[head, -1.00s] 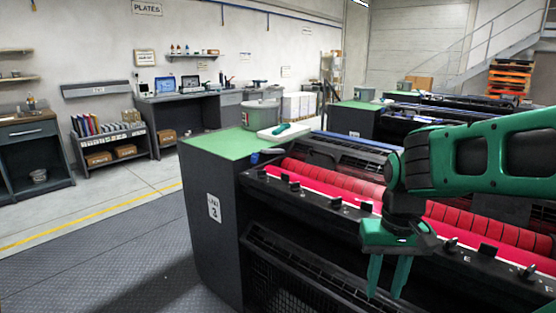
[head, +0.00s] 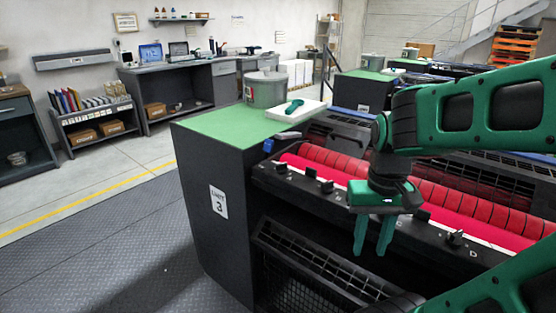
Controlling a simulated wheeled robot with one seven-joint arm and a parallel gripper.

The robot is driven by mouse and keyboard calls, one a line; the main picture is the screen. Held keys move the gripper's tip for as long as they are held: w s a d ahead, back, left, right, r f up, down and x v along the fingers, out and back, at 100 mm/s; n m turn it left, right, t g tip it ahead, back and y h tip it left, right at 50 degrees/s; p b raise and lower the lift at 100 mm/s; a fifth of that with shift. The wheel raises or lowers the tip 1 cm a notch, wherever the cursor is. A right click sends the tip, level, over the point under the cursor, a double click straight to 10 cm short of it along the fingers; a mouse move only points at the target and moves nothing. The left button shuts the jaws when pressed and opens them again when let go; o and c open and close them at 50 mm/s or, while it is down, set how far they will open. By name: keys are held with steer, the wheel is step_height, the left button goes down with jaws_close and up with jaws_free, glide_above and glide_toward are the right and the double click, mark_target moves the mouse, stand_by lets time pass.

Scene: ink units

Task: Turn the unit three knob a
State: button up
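The unit three ink unit carries a "UNIT 3" label (head: 218,202) on its dark end cabinet. Its dark front rail holds a row of small black knobs below the red rollers (head: 345,172). The leftmost knob (head: 284,168) is near the cabinet; I cannot read a letter by it. Another knob (head: 327,187) is to its right, and a further knob (head: 455,238) is near a mark like "D". My green gripper (head: 372,250) points down in front of the rail, right of the leftmost knobs. Its fingers are apart and empty, and it hides part of the rail.
The cabinet's green top (head: 225,126) holds a grey bucket (head: 265,90) and a white tray (head: 292,112) with a green-handled tool. A blue item (head: 268,146) sits at the rail's left end. Open floor (head: 110,235) lies to the left.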

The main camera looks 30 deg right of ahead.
steer(key=o, duration=0.3)
steer(key=shift+a, duration=0.1)
steer(key=shift+o, duration=0.5)
steer(key=w+r, duration=0.1)
steer(key=r, duration=0.1)
steer(key=w, duration=0.1)
steer(key=shift+w+d+r+n+t, duration=0.25)
steer(key=shift+w+r+n+t, duration=0.1)
steer(key=shift+r+n+t, duration=0.05)
steer(key=n+t, duration=0.4)
steer(key=n, duration=0.1)
glide_toward(282, 164)
steer(key=x, duration=0.8)
steer(key=shift+w, duration=0.1)
steer(key=c, duration=1)
